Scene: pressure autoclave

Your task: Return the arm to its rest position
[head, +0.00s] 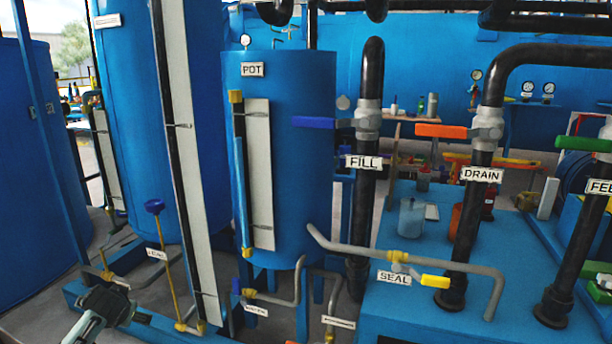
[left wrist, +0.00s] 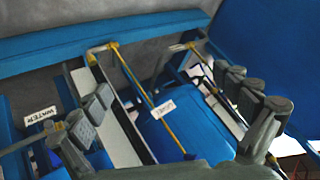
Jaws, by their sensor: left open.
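My left gripper (head: 108,302) is at the lower left in the head view, in front of the blue base frame below the tall tanks. In the left wrist view its fingers (left wrist: 168,90) are spread wide with nothing between them. Behind the gap are a yellow rod and a blue tank (left wrist: 190,135) with a small white label. No contact between fingers and pipework can be made out. My right gripper is not in view.
The POT tank (head: 285,170) stands mid-view, with the FILL valve's blue handle (head: 314,123), the DRAIN valve's orange handle (head: 441,131) and the SEAL valve's yellow handle (head: 435,281) to its right. A blue-knobbed yellow rod (head: 166,255) stands right of my left gripper.

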